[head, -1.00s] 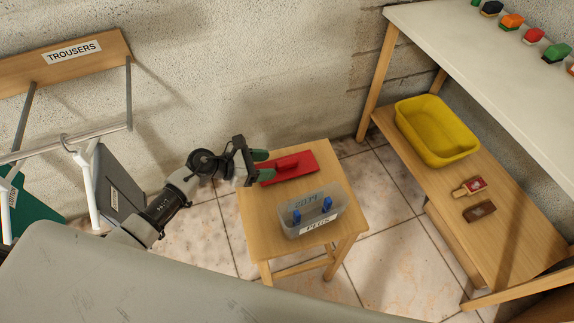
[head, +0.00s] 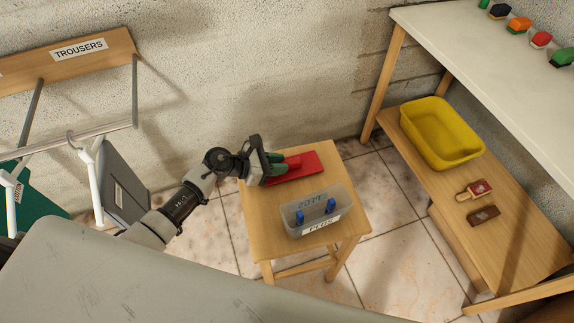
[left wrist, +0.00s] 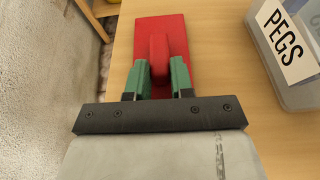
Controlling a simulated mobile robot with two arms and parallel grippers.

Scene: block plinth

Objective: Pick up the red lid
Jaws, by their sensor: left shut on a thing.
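The red lid (head: 308,164) lies flat on the wooden stool, near its back edge. In the left wrist view the lid (left wrist: 174,32) shows its raised red handle along the middle. My left gripper (head: 277,166) is at the lid's left end, with its green fingers on either side of the handle. The left wrist view shows my left gripper (left wrist: 160,76) shut on that handle. The lid looks to be resting on the stool top. My right gripper is in neither view.
A clear box (head: 318,214) labelled PEGS, with blue pegs, stands on the stool (head: 262,222) in front of the lid. A yellow tub (head: 440,137) sits on the low shelf at right. A clothes rail is at left. A grey surface fills the lower left.

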